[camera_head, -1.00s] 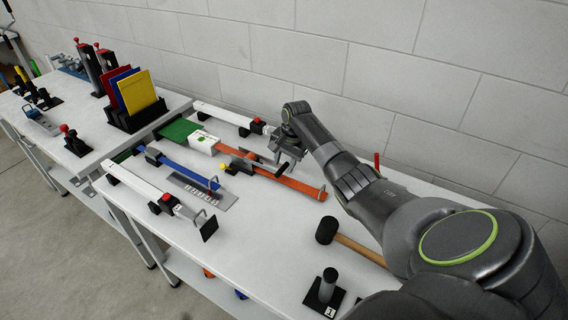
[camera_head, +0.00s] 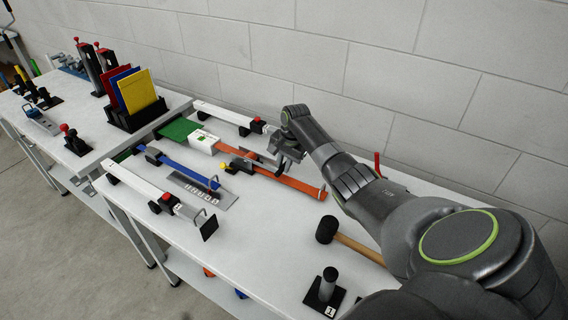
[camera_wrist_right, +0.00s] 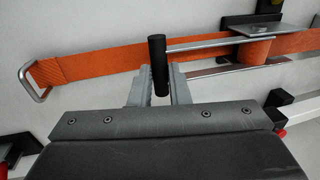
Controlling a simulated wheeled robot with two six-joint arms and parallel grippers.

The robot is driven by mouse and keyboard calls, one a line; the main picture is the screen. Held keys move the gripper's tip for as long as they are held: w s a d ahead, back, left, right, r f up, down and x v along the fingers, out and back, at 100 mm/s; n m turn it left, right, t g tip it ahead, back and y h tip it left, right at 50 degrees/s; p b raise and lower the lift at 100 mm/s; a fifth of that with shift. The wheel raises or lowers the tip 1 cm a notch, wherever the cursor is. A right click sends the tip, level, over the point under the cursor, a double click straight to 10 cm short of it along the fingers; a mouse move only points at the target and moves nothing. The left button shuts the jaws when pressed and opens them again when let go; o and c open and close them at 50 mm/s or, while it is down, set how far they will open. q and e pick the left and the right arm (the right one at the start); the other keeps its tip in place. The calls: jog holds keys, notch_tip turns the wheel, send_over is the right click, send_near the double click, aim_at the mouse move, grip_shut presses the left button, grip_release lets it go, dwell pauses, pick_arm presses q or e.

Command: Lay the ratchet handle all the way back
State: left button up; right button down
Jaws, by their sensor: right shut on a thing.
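The ratchet (camera_head: 240,163) sits on the orange strap (camera_head: 292,182) in the middle of the white table. In the right wrist view the ratchet body (camera_wrist_right: 266,45) is at the upper right, and its metal handle reaches left to a black grip (camera_wrist_right: 158,60). My right gripper (camera_head: 281,165) is over the strap. In the right wrist view its fingers (camera_wrist_right: 158,88) are on both sides of the black grip, shut on it. In the head view the gripper partly hides the handle. My left gripper is out of view.
A blue strap (camera_head: 185,172) and a white clamp bar (camera_head: 139,181) lie to the left. A mallet (camera_head: 328,230) and a black post stand (camera_head: 325,291) are nearer. A white clamp bar (camera_head: 216,114) lies behind, near the wall.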

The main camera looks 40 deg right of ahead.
jog(key=shift+w+r+p, duration=0.15)
jog(key=shift+r+p, duration=0.45)
jog(key=shift+w+r+p, duration=0.15)
jog(key=shift+r+p, duration=0.4)
jog(key=shift+w+a+r+p, duration=0.2)
jog(key=shift+r+p, duration=0.15)
jog(key=shift+r, duration=0.25)
jog(key=shift+g, duration=0.5)
jog(key=shift+w+a+r+b, duration=0.2)
jog(key=shift+w+a+r, duration=0.1)
jog(key=shift+w+r, duration=0.3)
jog(key=shift+w+a+r+b, duration=0.25)
jog(key=shift+w+r, duration=0.1)
jog(key=shift+r, duration=0.4)
jog(key=shift+w+a+r+b, duration=0.2)
jog(key=shift+w+a+r, duration=0.1)
jog(key=shift+w+r, duration=0.3)
jog(key=shift+s+r, duration=0.1)
